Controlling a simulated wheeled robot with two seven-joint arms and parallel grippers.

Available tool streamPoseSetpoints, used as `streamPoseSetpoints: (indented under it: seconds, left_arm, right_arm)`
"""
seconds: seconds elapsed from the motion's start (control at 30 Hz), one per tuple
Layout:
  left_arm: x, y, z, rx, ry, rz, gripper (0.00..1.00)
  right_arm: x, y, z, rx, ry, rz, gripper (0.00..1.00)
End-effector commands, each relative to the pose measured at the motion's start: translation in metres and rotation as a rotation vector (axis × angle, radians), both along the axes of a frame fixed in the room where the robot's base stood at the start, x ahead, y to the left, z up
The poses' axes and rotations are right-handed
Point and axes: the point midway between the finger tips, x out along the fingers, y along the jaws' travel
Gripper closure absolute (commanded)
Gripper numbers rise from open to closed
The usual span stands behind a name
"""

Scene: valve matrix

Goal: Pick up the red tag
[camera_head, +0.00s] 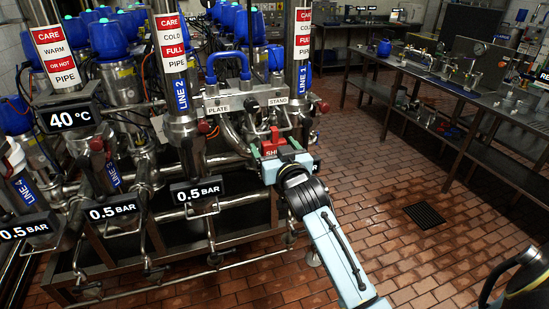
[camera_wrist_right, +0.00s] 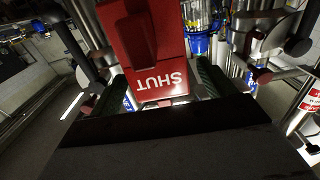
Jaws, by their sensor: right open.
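The red tag (camera_head: 272,146), with a raised grip and white SHUT lettering, is at the front of the pipework below the PLATE STAND rail. In the right wrist view the red tag (camera_wrist_right: 150,45) fills the top middle, with its lettering upside down. My right gripper (camera_head: 280,155) is open at the tag. Its dark green finger pads stand to either side of the tag in the wrist view. I cannot tell whether a pad touches it. How the tag is held up behind is hidden. My left gripper is not in view.
Steel pipes, valves and blue-topped actuators crowd the left. The PLATE STAND rail (camera_head: 246,99) is just above the tag. Pressure displays (camera_head: 195,190) hang at the front. A steel workbench (camera_head: 440,85) with fittings stands at the right. The tiled floor (camera_head: 400,185) between is clear.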

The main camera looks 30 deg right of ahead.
Motion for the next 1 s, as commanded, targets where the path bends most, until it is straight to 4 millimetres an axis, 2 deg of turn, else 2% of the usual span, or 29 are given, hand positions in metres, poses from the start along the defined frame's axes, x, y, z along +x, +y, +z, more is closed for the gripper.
streamPoseSetpoints:
  seconds: [0.13,0.5,0.77,1.0]
  left_arm:
    - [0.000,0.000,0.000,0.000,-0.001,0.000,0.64]
    - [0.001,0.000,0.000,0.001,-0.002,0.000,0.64]
    - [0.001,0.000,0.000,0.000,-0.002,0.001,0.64]
    - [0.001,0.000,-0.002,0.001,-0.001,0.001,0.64]
  right_arm:
    - [0.000,0.000,0.000,0.000,0.000,0.000,0.19]
    - [-0.001,0.000,-0.001,0.000,0.001,0.000,0.67]
    - [0.000,0.000,0.001,0.000,0.000,0.000,0.67]
    - [-0.003,0.001,0.016,-0.001,-0.001,0.000,0.67]
